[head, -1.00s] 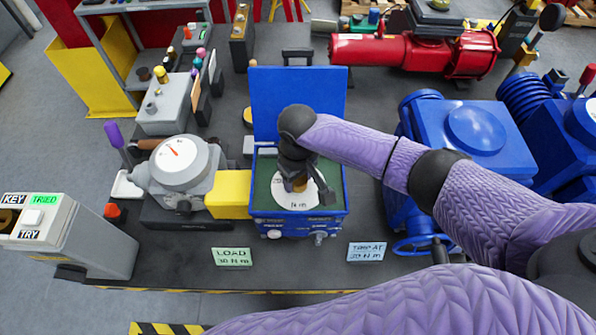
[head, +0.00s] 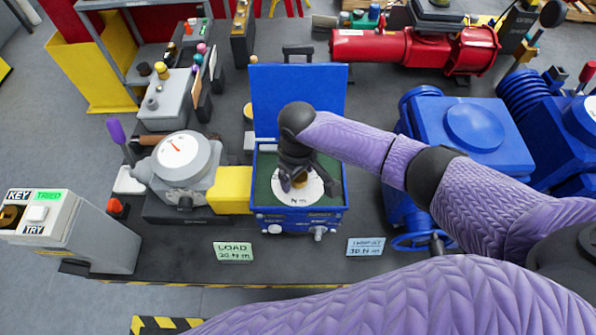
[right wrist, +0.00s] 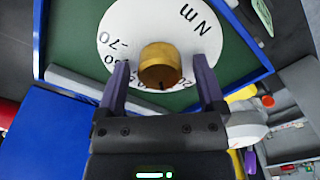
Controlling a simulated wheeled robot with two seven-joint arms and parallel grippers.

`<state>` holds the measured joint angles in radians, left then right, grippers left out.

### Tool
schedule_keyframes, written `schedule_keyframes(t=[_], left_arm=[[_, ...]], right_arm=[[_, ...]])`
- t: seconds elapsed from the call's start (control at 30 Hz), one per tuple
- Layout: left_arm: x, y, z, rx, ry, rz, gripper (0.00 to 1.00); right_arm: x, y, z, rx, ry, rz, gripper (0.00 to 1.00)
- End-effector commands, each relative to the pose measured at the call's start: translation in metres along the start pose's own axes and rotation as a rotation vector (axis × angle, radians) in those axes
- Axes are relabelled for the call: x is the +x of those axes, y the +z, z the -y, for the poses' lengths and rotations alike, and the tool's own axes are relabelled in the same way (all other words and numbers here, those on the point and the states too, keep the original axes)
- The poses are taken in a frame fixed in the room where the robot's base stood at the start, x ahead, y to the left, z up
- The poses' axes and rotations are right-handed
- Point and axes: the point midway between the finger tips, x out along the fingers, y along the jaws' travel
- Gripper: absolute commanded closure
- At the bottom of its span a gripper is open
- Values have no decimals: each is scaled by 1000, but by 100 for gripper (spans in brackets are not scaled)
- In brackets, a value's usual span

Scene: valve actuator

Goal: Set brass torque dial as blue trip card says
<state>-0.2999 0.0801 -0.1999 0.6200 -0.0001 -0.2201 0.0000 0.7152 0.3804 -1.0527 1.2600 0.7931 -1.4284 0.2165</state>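The brass torque dial (right wrist: 160,68) is a round knob on a white scale disc (right wrist: 122,28) marked "N m" and numbers. The disc (head: 284,196) lies on the green panel inside the open blue case (head: 338,190). My right gripper (right wrist: 161,72) reaches down over the dial with its fingers apart, one on each side of the knob, with visible gaps. The fingers and palm hide part of the scale, so I cannot read the setting. The blue trip card (head: 365,247) stands at the front right and seems to read 30 N m. My left gripper is not in view.
A green load card (head: 233,251) stands in front of the case. A yellow block (head: 230,190) joins the case to a grey gauge unit (head: 184,162) on the left. A blue valve body (head: 470,140) with a handwheel stands close on the right. The case's raised lid (head: 298,95) is behind.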

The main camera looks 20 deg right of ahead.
Motion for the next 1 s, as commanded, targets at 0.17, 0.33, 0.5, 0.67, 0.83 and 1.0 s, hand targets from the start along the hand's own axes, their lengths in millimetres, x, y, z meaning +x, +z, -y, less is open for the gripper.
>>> schedule_keyframes(t=[0.17,0.33,0.5,0.67,0.83,1.0], left_arm=[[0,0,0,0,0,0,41],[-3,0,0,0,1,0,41],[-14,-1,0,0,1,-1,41],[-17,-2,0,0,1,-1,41],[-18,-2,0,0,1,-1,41],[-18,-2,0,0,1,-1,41]], right_arm=[[0,0,0,0,0,1,9],[-9,0,0,0,-1,0,9],[-52,-1,0,-1,0,-4,9],[-86,0,0,0,0,-2,9],[-99,0,0,0,0,1,9],[-99,0,0,0,0,1,9]])
